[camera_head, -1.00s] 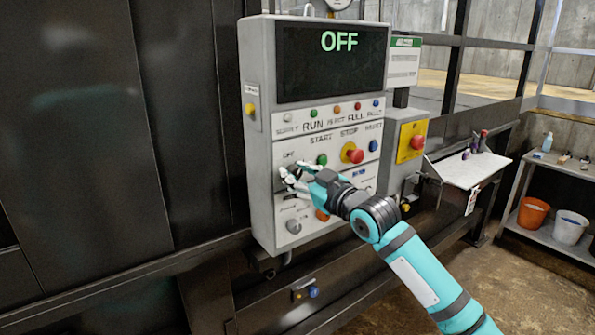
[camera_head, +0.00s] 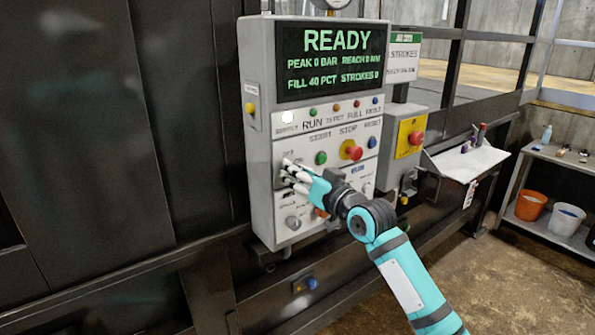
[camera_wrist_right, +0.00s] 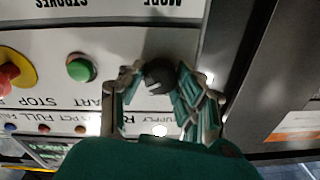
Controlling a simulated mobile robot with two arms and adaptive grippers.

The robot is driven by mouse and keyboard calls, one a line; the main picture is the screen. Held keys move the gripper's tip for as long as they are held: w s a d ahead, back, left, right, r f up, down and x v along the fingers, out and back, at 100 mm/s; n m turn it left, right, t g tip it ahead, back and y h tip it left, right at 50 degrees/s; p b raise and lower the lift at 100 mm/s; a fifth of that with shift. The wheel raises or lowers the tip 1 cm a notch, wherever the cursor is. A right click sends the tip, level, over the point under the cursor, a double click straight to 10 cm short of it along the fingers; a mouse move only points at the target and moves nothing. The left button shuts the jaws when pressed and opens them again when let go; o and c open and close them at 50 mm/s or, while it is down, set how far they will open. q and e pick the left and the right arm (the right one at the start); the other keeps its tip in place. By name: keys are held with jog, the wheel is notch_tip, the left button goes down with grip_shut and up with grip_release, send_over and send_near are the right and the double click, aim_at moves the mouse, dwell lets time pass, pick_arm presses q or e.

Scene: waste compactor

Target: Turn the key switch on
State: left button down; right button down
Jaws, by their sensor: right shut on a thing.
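The control panel (camera_head: 258,190) is a grey box with a screen (camera_head: 331,62) that reads READY above rows of lamps and buttons. A white lamp (camera_head: 288,117) glows at the left of the lamp row. My right gripper (camera_head: 287,170) is at the panel's left side, below that lamp and left of the green START button (camera_head: 320,158). In the right wrist view its fingers (camera_wrist_right: 160,85) are shut around the dark round knob of the key switch (camera_wrist_right: 160,73). In the head view the fingers mostly hide the switch. My left gripper is not in view.
A red stop button (camera_head: 355,153) on a yellow ring and a blue button (camera_head: 372,142) sit right of START. A lower knob (camera_head: 293,223) is beneath my gripper.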

dwell(0.4)
jog(key=c, duration=0.9)
grip_release()
jog(key=shift+c, duration=0.2)
jog(key=shift+s+d, duration=0.1)
jog(key=v, duration=1.1)
jog(key=shift+s+d, duration=0.25)
jog(key=shift+s, duration=0.05)
jog(key=shift+f, duration=0.1)
